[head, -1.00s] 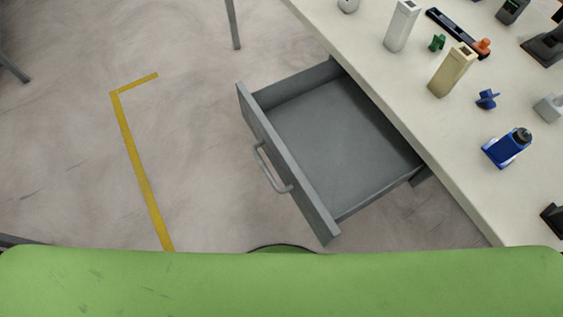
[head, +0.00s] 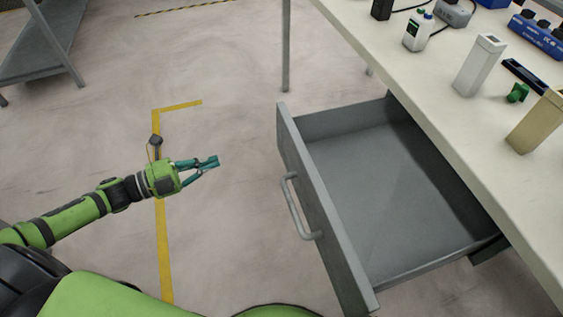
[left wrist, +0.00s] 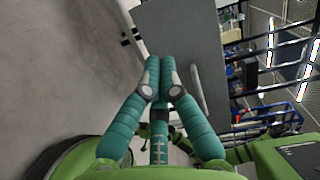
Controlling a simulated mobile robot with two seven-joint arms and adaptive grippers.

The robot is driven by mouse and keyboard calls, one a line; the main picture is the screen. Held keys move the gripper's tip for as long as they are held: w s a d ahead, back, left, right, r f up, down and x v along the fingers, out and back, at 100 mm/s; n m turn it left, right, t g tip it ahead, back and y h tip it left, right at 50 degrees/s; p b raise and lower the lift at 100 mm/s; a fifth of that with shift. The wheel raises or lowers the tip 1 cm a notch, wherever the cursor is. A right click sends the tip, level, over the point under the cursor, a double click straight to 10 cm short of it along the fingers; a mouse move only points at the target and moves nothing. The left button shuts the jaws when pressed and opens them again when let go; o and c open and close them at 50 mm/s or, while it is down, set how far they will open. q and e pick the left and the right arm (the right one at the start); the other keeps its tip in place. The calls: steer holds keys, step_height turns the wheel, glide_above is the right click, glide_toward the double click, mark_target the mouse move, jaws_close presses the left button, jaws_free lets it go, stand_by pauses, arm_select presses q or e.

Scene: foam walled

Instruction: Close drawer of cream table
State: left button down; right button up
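The cream table (head: 455,130) stands at the right in the head view. Its grey drawer (head: 370,190) is pulled far out and empty. The drawer's front panel (head: 318,205) carries a grey bar handle (head: 297,208) on its outer face. My left gripper (head: 215,162), with teal fingers, is to the left of the handle, apart from it. Its fingertips come together with nothing between them. In the left wrist view the fingers (left wrist: 160,62) point toward the grey front panel (left wrist: 178,30), with the handle (left wrist: 196,88) to their right. My right gripper is not in view.
On the tabletop are a white bottle (head: 418,31), a white block (head: 479,65), a tan block (head: 537,122) and other small items. A grey shelf (head: 40,45) stands at the far left. The floor between my left gripper and the drawer is clear.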

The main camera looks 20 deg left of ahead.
arm_select(q)
step_height(320, 180, up, 2)
steer(key=s+d+m+g+h, duration=0.1)
steer(key=d+m+g+h, duration=0.1)
steer(key=d+m, duration=0.1)
glide_toward(286, 147)
steer(key=x, duration=0.7)
steer(key=shift+w+b, duration=0.1)
steer(key=shift+b, duration=0.3)
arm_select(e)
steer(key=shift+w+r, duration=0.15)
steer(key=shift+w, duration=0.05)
